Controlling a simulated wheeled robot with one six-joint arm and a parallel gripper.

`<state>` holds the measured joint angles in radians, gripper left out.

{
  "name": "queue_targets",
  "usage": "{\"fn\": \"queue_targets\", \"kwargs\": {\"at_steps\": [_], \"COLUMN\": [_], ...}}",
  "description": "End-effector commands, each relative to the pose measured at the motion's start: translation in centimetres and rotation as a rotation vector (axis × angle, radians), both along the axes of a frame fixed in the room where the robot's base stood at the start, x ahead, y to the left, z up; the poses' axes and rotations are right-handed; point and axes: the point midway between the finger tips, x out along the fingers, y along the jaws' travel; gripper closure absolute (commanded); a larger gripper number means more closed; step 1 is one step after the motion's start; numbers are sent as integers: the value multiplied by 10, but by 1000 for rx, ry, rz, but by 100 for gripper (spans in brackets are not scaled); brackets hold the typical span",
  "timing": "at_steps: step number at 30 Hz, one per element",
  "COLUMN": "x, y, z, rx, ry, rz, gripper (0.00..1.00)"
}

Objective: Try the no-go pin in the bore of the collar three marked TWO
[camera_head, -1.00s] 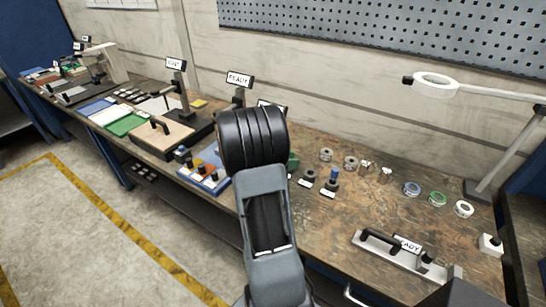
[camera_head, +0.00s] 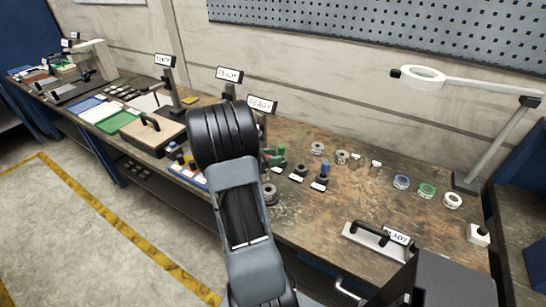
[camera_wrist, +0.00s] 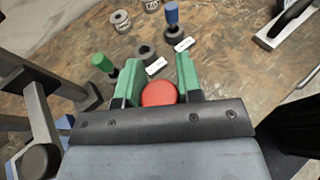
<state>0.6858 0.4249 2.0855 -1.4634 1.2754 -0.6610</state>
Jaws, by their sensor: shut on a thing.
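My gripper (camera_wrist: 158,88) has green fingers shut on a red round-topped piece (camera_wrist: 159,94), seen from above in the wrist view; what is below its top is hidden. Beyond the fingers stand three dark collars. The middle collar (camera_wrist: 147,52) has an empty-looking bore and a white label in front. A collar with a green pin (camera_wrist: 101,62) is at the left, and one with a blue pin (camera_wrist: 171,14) is at the right. The label words are too small to read, so I cannot tell which is TWO. The head view shows the middle collar (camera_head: 298,170) and the blue pin (camera_head: 324,168); my arm covers most of the gripper.
Metal rings (camera_wrist: 120,20) stand behind the collars. Coloured tape rolls (camera_head: 427,190) and a lamp with a white ring head (camera_head: 422,74) are at the right. A black-handled plate (camera_head: 375,240) lies at the front edge. READY signs (camera_head: 262,104) stand behind my arm.

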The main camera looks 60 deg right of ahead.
Motion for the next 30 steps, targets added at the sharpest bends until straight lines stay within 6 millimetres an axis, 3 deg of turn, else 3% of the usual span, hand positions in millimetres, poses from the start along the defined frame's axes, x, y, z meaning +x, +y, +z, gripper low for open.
{"fn": "queue_targets", "kwargs": {"at_steps": [18, 30], "x": [0, 0], "y": [0, 0], "z": [-47, -54], "rx": [0, -1], "ry": [1, 1], "rz": [0, 0], "gripper": [97, 97]}}
